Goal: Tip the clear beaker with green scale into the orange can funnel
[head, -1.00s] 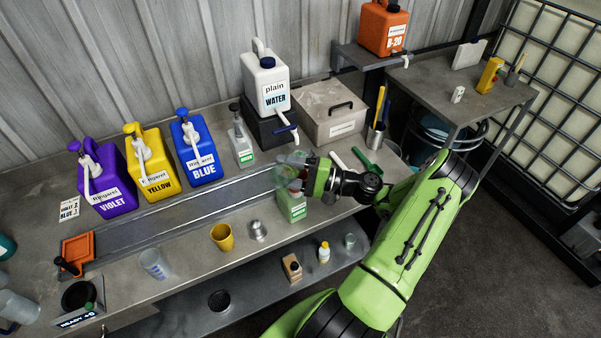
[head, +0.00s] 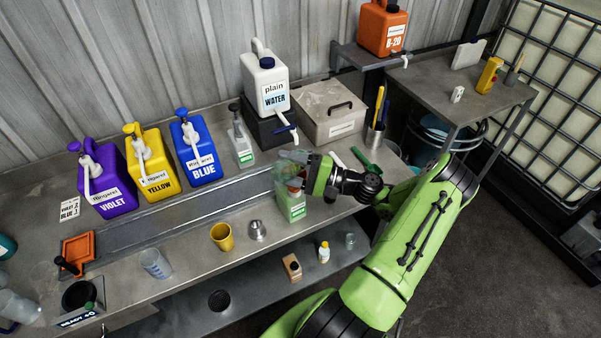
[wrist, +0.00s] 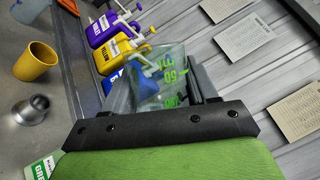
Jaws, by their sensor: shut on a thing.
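The clear beaker with green scale (wrist: 160,82) is held in my gripper (wrist: 165,95) in the wrist view, with its green figures turned over. In the head view, the beaker (head: 290,160) is at the end of my gripper (head: 308,172), tilted above a pale green can (head: 291,207) on the bench. I cannot tell whether beaker and funnel touch, or whether liquid is flowing.
Violet (head: 104,180), yellow (head: 150,165) and blue (head: 195,150) pump cans stand to the left. A white water can (head: 266,85) stands behind. A yellow cup (head: 221,237), a metal piece (head: 257,230) and another beaker (head: 155,264) are near the front. An orange can (head: 383,27) sits on the back shelf.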

